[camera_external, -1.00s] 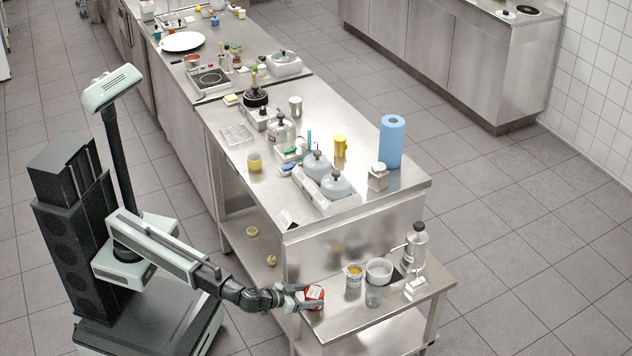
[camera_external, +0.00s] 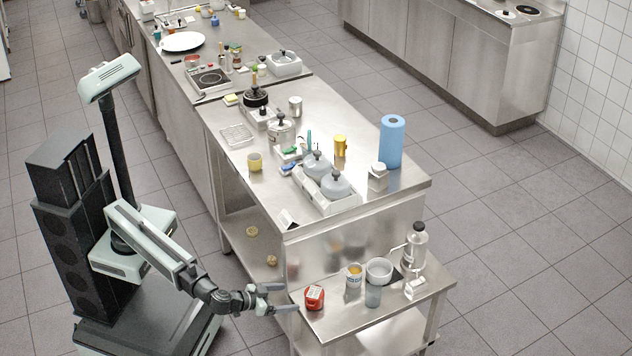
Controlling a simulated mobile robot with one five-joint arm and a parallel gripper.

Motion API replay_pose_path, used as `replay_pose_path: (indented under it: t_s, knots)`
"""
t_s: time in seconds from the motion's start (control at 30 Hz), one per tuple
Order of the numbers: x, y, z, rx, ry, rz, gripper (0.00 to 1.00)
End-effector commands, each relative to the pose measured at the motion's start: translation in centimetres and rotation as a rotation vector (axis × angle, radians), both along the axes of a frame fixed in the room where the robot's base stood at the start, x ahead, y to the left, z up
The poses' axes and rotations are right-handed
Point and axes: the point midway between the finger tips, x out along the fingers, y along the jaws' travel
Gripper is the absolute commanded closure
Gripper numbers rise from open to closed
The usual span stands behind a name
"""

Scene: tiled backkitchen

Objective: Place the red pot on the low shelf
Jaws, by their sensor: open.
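The red pot (camera_external: 314,298) stands on the left part of the low shelf (camera_external: 345,321), a steel surface at the end of the long counter. It is small, with a pale patch on its side. My gripper (camera_external: 285,298) is open and empty. It is just left of the pot, level with the shelf's left edge, with a small gap between its fingers and the pot.
The taller counter (camera_external: 375,204) rises behind, crowded with pots and a blue roll (camera_external: 391,142).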

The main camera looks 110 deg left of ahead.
Motion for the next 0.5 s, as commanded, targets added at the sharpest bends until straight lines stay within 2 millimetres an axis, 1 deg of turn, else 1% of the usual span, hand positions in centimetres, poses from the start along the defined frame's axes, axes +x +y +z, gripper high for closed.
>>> replay_pose_path:
  t_s: [0.03,0.1,0.27,0.33,0.37,0.4,0.47,0.5]
  knots:
    - [-0.5,-0.4,0.4,0.0,0.0,-0.001,0.14]
    - [-0.8,-0.7,0.5,0.0,0.0,0.0,0.14]
    - [-1.0,-0.7,0.3,0.0,0.009,0.002,0.14]
    - [-1.5,0.7,-0.8,-0.004,0.077,0.012,0.14]
    - [-1.9,1.8,-1.7,-0.009,0.136,0.018,0.14]
    - [-2.7,3.4,-3.3,-0.023,0.237,0.019,0.14]
    - [-4.4,5.9,-6.0,-0.061,0.42,-0.001,0.14]
    - [-5.8,7.3,-7.8,-0.097,0.548,-0.033,0.14]
